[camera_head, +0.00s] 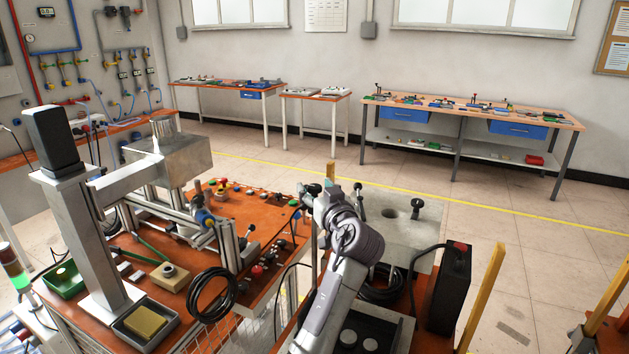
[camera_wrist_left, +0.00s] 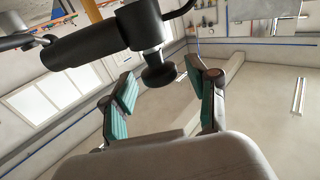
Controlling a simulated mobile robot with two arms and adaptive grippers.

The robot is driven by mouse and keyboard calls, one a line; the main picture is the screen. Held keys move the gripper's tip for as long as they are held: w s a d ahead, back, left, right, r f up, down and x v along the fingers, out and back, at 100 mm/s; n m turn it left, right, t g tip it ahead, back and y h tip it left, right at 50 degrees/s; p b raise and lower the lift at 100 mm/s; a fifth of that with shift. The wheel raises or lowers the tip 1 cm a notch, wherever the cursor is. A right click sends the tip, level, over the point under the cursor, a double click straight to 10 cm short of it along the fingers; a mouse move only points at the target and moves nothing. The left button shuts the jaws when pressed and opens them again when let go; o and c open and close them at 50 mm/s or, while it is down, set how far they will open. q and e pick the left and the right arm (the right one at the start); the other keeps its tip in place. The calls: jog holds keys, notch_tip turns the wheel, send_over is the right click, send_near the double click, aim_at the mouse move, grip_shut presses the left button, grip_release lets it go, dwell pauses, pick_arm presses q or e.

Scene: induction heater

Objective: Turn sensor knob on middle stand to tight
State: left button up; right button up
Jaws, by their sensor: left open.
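My left gripper (camera_head: 312,190) is near the middle of the head view, above the gap between the orange workbench and a grey metal plate. In the left wrist view, my left gripper (camera_wrist_left: 160,72) has its two teal-padded fingers spread wide. A dark round knob (camera_wrist_left: 158,76) on a short stem lies between the fingertips, with a visible gap to each pad. The stem joins a black cylindrical sensor body (camera_wrist_left: 95,42), which crosses the upper left. The knob's tightness cannot be told. In the head view my arm and gripper hide this knob. My right gripper is not in view.
An orange workbench (camera_head: 150,245) carries a tall grey column (camera_head: 90,240), a coiled black cable (camera_head: 212,294) and several small parts. Right of my arm is a grey plate (camera_head: 395,240) with upright black-knobbed posts (camera_head: 417,205) and a black box (camera_head: 448,290). Open floor lies behind.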

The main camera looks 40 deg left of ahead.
pick_arm(q)
jog(key=shift+w+a, duration=0.3)
jog(key=shift+a, duration=0.25)
jog(key=c, duration=1.1)
